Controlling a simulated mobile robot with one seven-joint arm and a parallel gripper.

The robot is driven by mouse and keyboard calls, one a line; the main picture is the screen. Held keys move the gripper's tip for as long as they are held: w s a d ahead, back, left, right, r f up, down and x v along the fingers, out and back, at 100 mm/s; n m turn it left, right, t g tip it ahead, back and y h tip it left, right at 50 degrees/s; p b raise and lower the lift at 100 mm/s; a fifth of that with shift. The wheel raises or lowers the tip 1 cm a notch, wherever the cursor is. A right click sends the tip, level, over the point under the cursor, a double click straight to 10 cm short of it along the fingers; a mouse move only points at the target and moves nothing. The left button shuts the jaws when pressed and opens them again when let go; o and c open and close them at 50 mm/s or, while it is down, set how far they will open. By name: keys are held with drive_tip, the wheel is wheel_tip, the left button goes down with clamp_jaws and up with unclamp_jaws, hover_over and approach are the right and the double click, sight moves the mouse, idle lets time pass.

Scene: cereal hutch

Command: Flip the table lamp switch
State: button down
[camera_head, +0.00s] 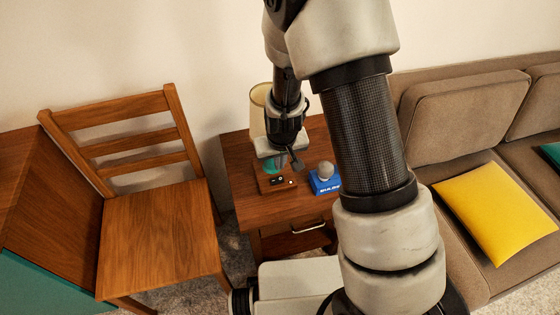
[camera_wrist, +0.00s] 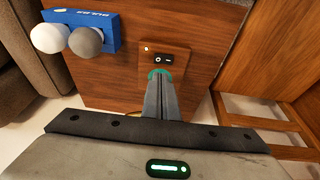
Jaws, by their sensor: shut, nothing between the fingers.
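The table lamp stands on the small wooden side table; its pale shade (camera_head: 258,112) is partly hidden behind my arm in the head view. Its wooden base (camera_head: 268,187) carries a dark switch plate (camera_head: 278,181) with a small light dot beside it. In the wrist view the base (camera_wrist: 178,62) and the switch plate (camera_wrist: 163,58) show just beyond my fingertips. A green ring on the base is partly covered by the fingers. My gripper (camera_wrist: 160,80) is shut and empty, close to the base; I cannot tell whether it touches. In the head view my gripper (camera_head: 296,164) is beside the lamp.
A blue box with bulbs (camera_head: 325,182) sits right of the lamp base; it also shows in the wrist view (camera_wrist: 80,36). The side table (camera_head: 245,212) has a drawer with a metal handle. A wooden chair (camera_head: 155,235) stands left, a brown sofa (camera_head: 455,115) right.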

sight(280, 179)
drive_tip(key=x, duration=0.3)
drive_tip(key=b+x, duration=0.1)
drive_tip(key=x, duration=0.2)
drive_tip(key=s+b+x, duration=0.1)
drive_tip(key=x, duration=0.1)
drive_tip(key=shift+w+d+f, duration=0.15)
drive_tip(key=shift+d+f, duration=0.1)
drive_tip(key=shift+f, duration=0.25)
drive_tip(key=shift+f, duration=0.1)
